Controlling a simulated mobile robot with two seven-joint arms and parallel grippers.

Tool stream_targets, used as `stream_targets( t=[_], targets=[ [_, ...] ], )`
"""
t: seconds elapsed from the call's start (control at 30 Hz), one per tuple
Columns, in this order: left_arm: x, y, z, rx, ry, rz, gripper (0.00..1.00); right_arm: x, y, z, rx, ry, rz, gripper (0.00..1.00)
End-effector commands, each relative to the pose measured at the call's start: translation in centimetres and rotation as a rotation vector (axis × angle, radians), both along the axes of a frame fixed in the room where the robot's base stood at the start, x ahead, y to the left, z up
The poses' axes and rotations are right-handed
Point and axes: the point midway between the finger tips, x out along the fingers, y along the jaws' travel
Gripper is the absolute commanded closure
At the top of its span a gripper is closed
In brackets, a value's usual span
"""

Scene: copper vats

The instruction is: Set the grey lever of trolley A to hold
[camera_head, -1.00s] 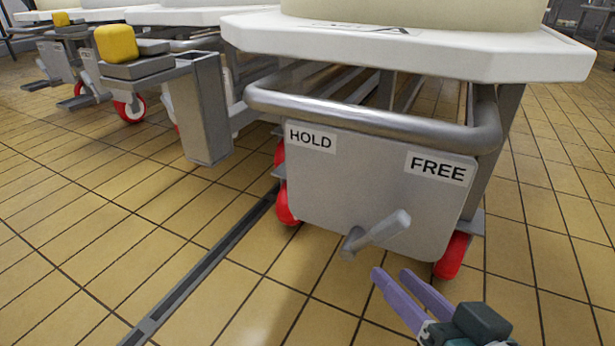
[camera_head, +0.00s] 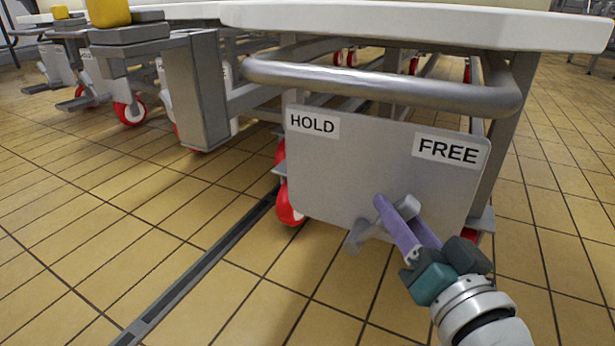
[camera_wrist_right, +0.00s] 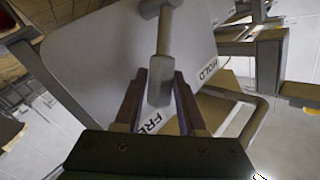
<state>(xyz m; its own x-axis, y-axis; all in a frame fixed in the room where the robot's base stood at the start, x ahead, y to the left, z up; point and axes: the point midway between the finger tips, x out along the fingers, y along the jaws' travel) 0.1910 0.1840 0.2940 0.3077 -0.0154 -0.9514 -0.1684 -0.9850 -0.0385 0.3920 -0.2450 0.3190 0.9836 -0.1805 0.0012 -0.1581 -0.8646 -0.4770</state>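The grey lever (camera_head: 367,232) is mounted low on the grey plate (camera_head: 350,165) of the trolley. It points up and right, toward the FREE label (camera_head: 447,150); the HOLD label (camera_head: 313,123) is at the plate's upper left. My right gripper (camera_head: 395,208) is at the lever's outer end and partly covers it. In the right wrist view the lever's end (camera_wrist_right: 161,82) lies between the two spread fingers of the gripper (camera_wrist_right: 160,95), with gaps beside it. The trolley's letter does not show now. My left gripper is not in view.
A metal handle bar (camera_head: 380,88) runs above the plate, under the white trolley top (camera_head: 420,27). A grey post with a yellow knob (camera_head: 108,12) stands to the left. A dark floor channel (camera_head: 205,262) crosses the tiles; the floor in front is clear.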

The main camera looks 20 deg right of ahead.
Motion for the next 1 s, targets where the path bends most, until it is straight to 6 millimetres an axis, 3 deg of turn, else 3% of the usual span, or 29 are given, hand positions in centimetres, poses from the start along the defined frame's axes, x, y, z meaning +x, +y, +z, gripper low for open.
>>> stream_targets(
  t=[0.33,0.67,1.0],
  targets=[
    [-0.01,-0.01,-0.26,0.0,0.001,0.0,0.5,0.52,-0.1,0.07,-0.001,0.001,0.0,0.62],
    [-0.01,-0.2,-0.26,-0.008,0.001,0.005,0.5,0.48,-0.09,0.02,-0.001,0.002,0.0,0.99],
    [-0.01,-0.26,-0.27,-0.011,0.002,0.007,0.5,0.47,-0.09,-0.02,0.0,0.003,0.001,1.0]
  ],
)
